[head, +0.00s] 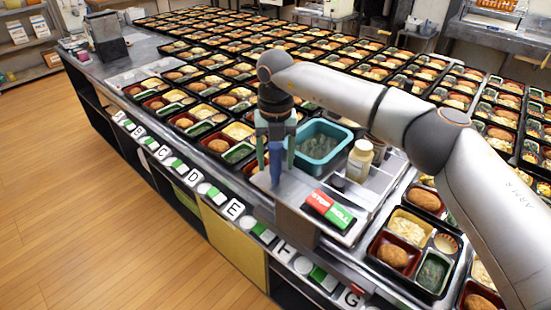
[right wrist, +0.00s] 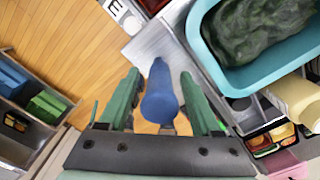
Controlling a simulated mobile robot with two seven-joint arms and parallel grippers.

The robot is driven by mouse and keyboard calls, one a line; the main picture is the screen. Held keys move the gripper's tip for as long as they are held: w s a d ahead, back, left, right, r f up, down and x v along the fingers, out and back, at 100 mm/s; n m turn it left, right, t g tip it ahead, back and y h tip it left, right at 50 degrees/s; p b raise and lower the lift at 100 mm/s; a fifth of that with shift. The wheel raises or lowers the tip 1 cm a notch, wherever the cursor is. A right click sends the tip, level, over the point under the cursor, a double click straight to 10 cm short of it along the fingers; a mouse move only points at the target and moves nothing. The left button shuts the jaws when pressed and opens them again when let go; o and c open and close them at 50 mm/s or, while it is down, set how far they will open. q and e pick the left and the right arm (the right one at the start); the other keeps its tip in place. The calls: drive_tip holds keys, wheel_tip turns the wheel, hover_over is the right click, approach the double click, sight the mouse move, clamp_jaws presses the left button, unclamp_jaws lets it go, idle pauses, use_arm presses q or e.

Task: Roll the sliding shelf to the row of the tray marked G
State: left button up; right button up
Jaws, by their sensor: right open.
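The sliding shelf (head: 292,193) is a grey metal platform on the counter rail, carrying a teal tub and a bottle. It stands near the letters E and F. The G label (head: 351,297) is on the counter's front edge, to the right of the shelf. My right gripper (head: 273,165) is open and points down over the shelf's left part. In the right wrist view a blue handle-like piece (right wrist: 160,95) is between the spread green fingers (right wrist: 161,85); I cannot tell whether they touch it. My left gripper is out of view.
The teal tub (head: 318,145), with dark green food, and the cream bottle (head: 360,160) are close to my right gripper. A red and green STOP/ROLL sign (head: 329,208) is on the shelf's front. Filled bento trays (head: 415,245) cover the counter. Wooden floor is clear on the left.

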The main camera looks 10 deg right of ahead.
wheel_tip(320, 180, up, 12)
drive_tip(key=shift+r+b, duration=0.25)
drive_tip(key=shift+b, duration=0.1)
drive_tip(key=shift+f, duration=0.1)
idle(0.4)
